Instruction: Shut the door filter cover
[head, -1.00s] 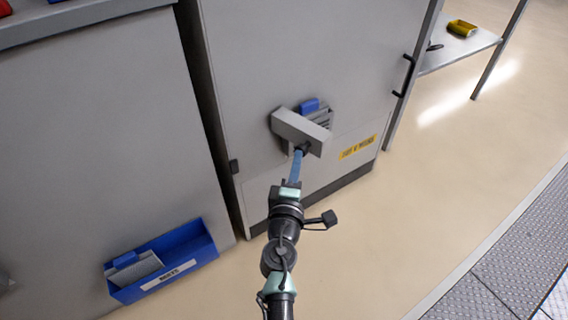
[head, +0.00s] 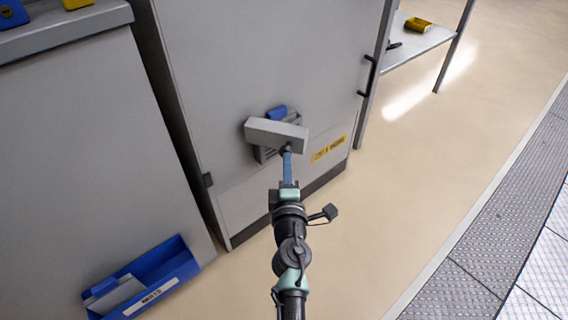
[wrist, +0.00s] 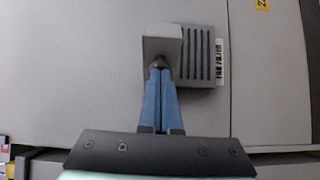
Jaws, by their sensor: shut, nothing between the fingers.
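The door filter cover (head: 275,132) is a grey flap low on the grey cabinet door. It stands out from the door, in front of a slatted grey grille (head: 266,154). A blue piece (head: 277,112) shows just above it. In the wrist view the cover (wrist: 161,42) overlaps the left part of the grille (wrist: 203,58). My gripper (head: 287,151) is shut and empty, its blue fingers together. Its tips (wrist: 160,66) are at the cover's lower edge and look to touch it; exact contact is hard to tell.
A yellow label (head: 328,149) and a black door handle (head: 368,75) are to the right. A blue bin (head: 165,277) hangs on the left cabinet (head: 95,150). A shelf (head: 425,38) stands at the back right. The beige floor (head: 400,170) is clear.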

